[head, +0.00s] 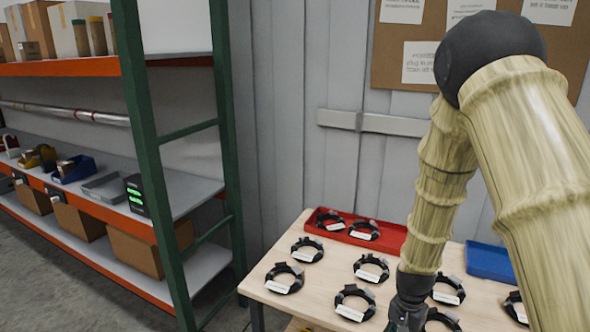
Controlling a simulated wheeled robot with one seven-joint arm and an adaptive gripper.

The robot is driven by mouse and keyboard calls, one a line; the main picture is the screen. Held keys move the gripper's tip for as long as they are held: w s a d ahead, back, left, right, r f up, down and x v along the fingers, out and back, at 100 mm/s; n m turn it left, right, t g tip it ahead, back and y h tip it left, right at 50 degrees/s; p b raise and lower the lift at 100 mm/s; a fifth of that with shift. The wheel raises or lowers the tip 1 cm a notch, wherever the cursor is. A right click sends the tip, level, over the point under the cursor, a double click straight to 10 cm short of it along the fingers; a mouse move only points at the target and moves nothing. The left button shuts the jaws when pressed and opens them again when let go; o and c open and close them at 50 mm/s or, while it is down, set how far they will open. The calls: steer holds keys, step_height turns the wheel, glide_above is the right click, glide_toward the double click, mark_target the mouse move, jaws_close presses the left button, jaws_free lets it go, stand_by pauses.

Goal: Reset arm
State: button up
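My arm reaches in from the right over a light wooden table (322,290). My gripper (407,318) points down over the table at the bottom edge of the head view. Its fingertips are small and partly cut off, so I cannot tell whether it is open or holds anything. Several black coiled straps with white labels lie around it, such as one left of it (352,290) and one farther left (285,268). Another coil (440,318) is close beside the gripper on the right, partly hidden by it.
A red tray (390,243) with coils stands at the table's back, and a blue tray (488,260) to its right, partly behind my arm. A green and orange shelf (150,150) with boxes and bins stands left. A pinboard (400,50) hangs on the grey wall.

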steer(key=s+a+f+n, duration=0.1)
steer(key=s+f+n, duration=0.1)
steer(key=s+f, duration=0.5)
steer(key=s+a+f+n, duration=0.2)
steer(key=s+f, duration=0.5)
steer(key=s, duration=0.7)
steer(key=s+a+f+n, duration=0.1)
steer(key=s+f+n, duration=0.3)
steer(key=s+f, duration=0.3)
steer(key=s, duration=0.3)
steer(key=shift+s+a+f+b, duration=0.3)
steer(key=shift+s+a, duration=0.1)
steer(key=shift+c, duration=0.6)
steer(key=shift+d, duration=0.1)
